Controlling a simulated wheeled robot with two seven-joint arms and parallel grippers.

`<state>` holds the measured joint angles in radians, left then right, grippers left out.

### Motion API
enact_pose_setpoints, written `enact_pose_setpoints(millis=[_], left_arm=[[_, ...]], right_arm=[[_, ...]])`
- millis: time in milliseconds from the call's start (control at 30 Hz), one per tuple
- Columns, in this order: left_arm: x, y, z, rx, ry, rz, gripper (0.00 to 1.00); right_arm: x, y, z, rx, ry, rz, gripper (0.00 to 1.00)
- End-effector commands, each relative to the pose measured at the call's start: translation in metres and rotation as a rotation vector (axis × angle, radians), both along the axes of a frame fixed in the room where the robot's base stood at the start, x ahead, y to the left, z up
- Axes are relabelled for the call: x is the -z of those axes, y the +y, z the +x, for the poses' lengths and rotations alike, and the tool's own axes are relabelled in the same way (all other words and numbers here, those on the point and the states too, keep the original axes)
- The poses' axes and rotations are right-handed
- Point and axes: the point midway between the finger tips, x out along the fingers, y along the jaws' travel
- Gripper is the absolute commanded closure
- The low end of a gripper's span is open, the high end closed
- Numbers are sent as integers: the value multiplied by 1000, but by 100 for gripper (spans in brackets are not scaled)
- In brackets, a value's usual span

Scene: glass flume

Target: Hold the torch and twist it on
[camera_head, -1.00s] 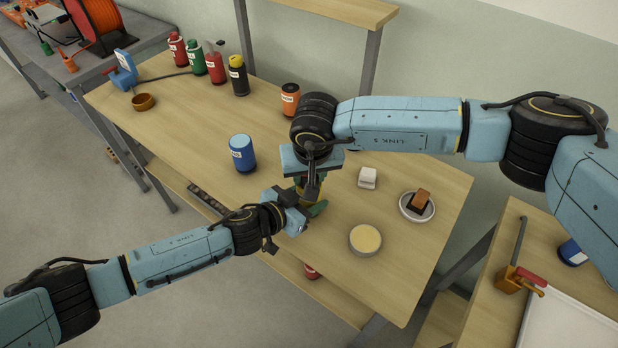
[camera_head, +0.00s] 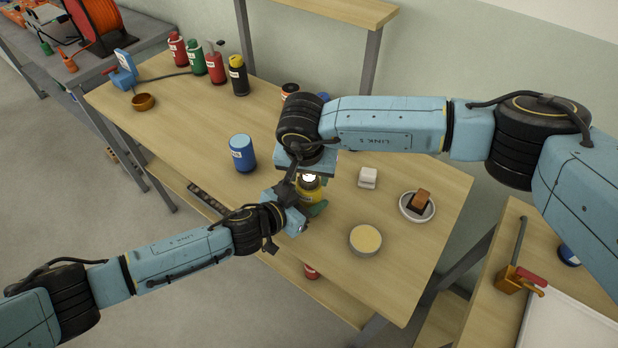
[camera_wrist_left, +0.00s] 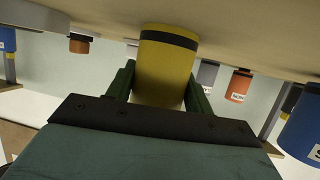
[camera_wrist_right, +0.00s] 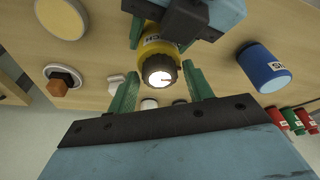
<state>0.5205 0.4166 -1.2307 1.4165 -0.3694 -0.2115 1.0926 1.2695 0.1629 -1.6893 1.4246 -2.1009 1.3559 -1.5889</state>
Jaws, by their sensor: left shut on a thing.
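The torch (camera_head: 309,191) is yellow with a dark head, and its lens glows white. My left gripper (camera_head: 306,213) is shut on the torch's yellow body and holds it over the table; the left wrist view shows the yellow body (camera_wrist_left: 165,70) between the green fingers. My right gripper (camera_head: 297,182) is close by at the lens end. In the right wrist view its fingers are spread on either side of the dark head, with the lit lens (camera_wrist_right: 160,72) facing the camera and gaps showing beside it.
A blue can (camera_head: 242,153) stands left of the grippers. A white block (camera_head: 368,178), a dish with a brown block (camera_head: 431,214) and a round cream-topped tin (camera_head: 365,240) lie to the right. Several bottles stand along the back left edge.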

Motion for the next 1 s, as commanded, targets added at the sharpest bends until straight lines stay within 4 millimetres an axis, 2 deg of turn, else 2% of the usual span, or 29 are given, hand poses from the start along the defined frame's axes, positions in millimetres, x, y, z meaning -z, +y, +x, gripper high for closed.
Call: enact_pose_setpoints(millis=[267,800,1000], left_arm=[[0,0,0,1,0,0,74],[0,0,0,1,0,0,74],[0,0,0,1,0,0,74]], right_arm=[[-3,0,0,0,-1,0,49],[-54,0,1,0,-2,0,49],[-60,-1,0,0,-1,0,49]])
